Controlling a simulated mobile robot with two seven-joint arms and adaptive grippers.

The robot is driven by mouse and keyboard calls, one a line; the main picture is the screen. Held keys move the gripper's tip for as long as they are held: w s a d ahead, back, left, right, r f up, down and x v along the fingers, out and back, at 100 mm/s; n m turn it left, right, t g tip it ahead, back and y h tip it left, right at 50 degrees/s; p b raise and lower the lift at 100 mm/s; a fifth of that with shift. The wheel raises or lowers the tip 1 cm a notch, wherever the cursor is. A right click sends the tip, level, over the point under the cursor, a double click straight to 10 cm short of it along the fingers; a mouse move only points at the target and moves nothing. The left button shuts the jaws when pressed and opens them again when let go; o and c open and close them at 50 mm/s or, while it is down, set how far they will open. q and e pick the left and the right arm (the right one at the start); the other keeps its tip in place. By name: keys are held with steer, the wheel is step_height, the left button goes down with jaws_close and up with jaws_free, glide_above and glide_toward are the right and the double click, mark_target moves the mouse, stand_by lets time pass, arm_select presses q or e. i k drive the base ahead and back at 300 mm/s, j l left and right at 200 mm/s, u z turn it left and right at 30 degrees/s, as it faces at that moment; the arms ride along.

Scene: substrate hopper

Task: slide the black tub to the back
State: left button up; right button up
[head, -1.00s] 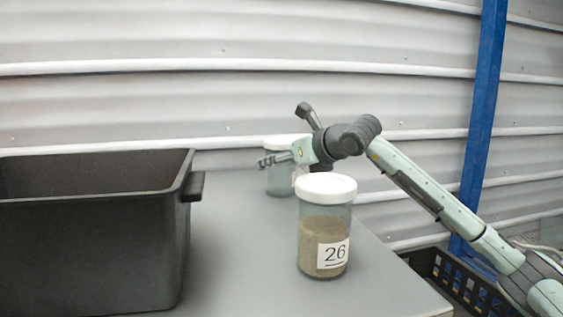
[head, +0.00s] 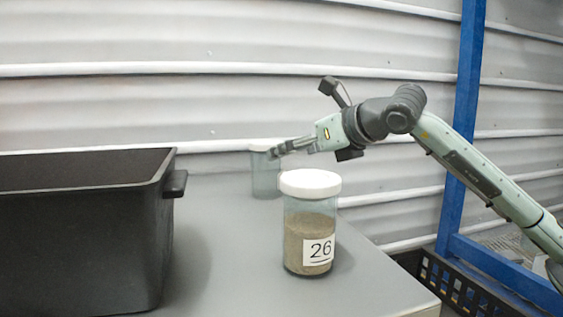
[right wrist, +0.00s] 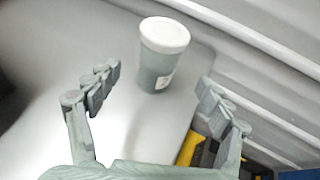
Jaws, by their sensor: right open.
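The black tub (head: 80,235) stands on the left part of the grey table in the head view, cut off by the left and lower edges. It has a handle (head: 175,184) on its right side. My right gripper (head: 279,150) is above the table's back part, to the right of the tub and apart from it. In the right wrist view my right gripper (right wrist: 155,95) is open with nothing between its fingers. A jar with a white lid (right wrist: 160,60) stands beyond the fingertips there. My left gripper does not show.
A jar labelled 26 (head: 309,235) stands at the front right of the tub. An empty-looking jar (head: 265,178) stands behind it, near the right fingertips. A black crate (head: 450,290) is beyond the table's right edge. Bare table lies between tub and jars.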

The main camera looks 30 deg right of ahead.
mark_target(83, 233)
steer(key=k+l, duration=0.15)
steer(key=k, duration=0.6)
steer(key=k+l, duration=0.15)
steer(key=k, duration=0.6)
